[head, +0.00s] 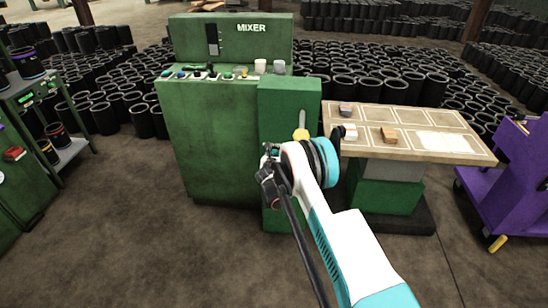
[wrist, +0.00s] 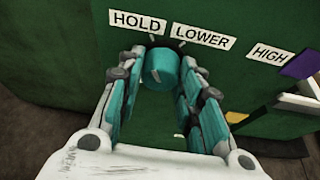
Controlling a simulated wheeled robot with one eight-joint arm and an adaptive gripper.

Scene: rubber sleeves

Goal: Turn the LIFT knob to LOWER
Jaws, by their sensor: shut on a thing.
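The LIFT knob (wrist: 161,66) is a teal round knob on a green panel. It shows in the wrist view just under the HOLD label (wrist: 138,22) and the LOWER label (wrist: 201,35), with the HIGH label (wrist: 268,54) farther right. My gripper (wrist: 163,72) has one teal finger on each side of the knob and is shut on it. A pale mark shows on the knob's face, but I cannot tell exactly which label it faces. In the head view my gripper (head: 269,166) is at the front of the green cabinet (head: 290,100), and the knob is hidden there.
The green MIXER machine (head: 210,135) stands at left, with small buttons and cups on its ledge. A tan board table (head: 440,143) with several small blocks is at right. A purple cart (head: 510,165) stands farther right. Black sleeves fill the background; the front floor is clear.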

